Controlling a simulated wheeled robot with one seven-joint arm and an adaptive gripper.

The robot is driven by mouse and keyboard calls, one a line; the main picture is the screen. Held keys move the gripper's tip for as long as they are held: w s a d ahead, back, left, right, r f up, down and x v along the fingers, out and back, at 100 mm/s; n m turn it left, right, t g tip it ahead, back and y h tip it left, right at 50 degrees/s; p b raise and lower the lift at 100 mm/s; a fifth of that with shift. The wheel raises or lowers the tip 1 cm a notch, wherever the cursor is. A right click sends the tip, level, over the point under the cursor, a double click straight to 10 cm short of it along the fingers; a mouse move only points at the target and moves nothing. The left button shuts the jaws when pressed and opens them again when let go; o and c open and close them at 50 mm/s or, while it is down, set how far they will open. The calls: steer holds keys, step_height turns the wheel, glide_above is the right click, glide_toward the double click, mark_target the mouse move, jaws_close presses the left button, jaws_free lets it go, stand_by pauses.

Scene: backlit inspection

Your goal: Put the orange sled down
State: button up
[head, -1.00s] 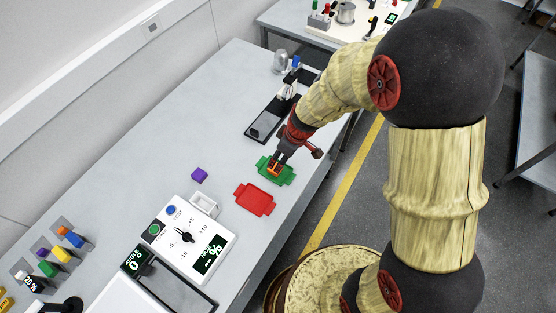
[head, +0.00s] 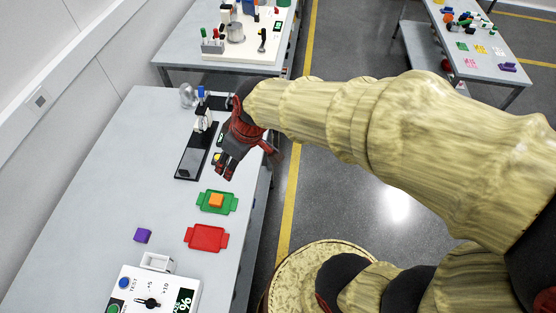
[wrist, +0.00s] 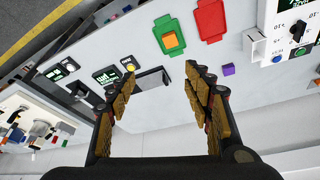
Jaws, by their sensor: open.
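The orange sled (head: 216,200) rests on the green tray (head: 231,203), near the right edge of the table. It also shows in the wrist view (wrist: 170,40), on the green tray (wrist: 160,25). My gripper (head: 222,172) is above the table, behind the green tray in the head view, apart from the sled. In the wrist view the two fingers (wrist: 160,95) are spread wide with nothing between them.
A red tray (head: 207,238) lies in front of the green one. A purple block (head: 143,236) and a small white open box (head: 156,263) are nearby. A white control panel (head: 135,288) stands at the front. A black device (head: 190,163) lies behind, near my gripper.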

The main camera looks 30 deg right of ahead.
steer(key=s+d+r+m+t+h, duration=0.1)
steer(key=s+d+r+m+h, duration=0.1)
steer(key=s+d+r+m, duration=0.4)
steer(key=s+r, duration=0.3)
steer(key=s, duration=0.2)
steer(key=shift+s+d+r+t, duration=0.15)
steer(key=shift+s+d+t, duration=0.15)
steer(key=shift+t, duration=0.1)
